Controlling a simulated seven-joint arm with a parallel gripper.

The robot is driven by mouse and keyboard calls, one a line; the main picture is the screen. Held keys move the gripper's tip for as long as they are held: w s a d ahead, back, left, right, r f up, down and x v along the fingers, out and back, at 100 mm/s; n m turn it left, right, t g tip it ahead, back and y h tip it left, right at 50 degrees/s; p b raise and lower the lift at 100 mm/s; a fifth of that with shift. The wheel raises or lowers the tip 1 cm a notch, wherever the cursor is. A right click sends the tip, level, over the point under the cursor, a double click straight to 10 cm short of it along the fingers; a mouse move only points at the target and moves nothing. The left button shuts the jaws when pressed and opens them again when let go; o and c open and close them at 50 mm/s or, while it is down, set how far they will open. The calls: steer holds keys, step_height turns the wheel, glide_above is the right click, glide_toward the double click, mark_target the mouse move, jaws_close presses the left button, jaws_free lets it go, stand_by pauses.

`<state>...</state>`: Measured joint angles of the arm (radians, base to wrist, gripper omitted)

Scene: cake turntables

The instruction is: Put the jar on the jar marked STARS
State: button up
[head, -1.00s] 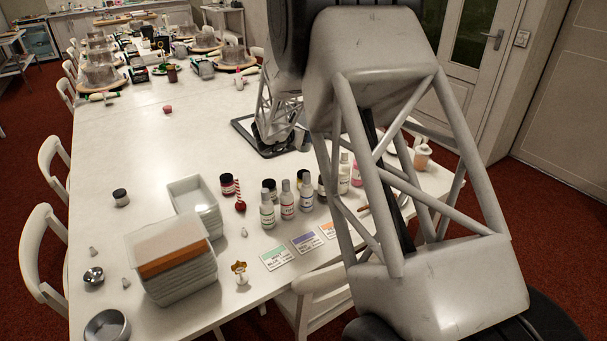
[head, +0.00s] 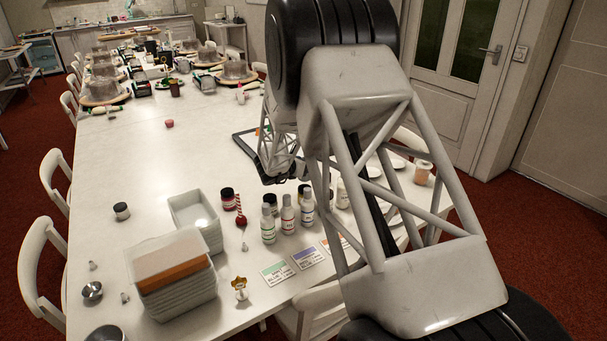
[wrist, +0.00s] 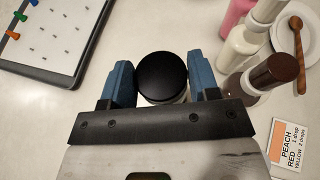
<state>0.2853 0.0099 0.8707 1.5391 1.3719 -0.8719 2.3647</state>
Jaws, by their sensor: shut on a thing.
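My gripper (wrist: 161,78) has its blue fingers on either side of a jar with a black lid (wrist: 162,75) and is shut on it. In the head view my gripper (head: 274,172) is partly hidden by its own links, and I cannot make out the held jar there. A pale jar with a dark lid (head: 121,211) stands alone at the left. No label reading STARS is legible, so I cannot tell which jar bears it.
Colour cards (head: 278,273) lie near the front edge. A peg tray (wrist: 52,40) lies at upper left. The table's middle-left is clear.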

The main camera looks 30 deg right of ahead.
steer(key=shift+f, duration=0.1)
steer(key=shift+f, duration=1.75)
steer(key=shift+f, duration=0.15)
steer(key=o, duration=1)
steer(key=shift+a+r, duration=0.1)
steer(key=shift+r, duration=0.1)
steer(key=v, duration=1.1)
steer(key=shift+s+a+r, duration=0.1)
steer(key=shift+s+a, duration=0.05)
steer(key=shift+a, duration=0.25)
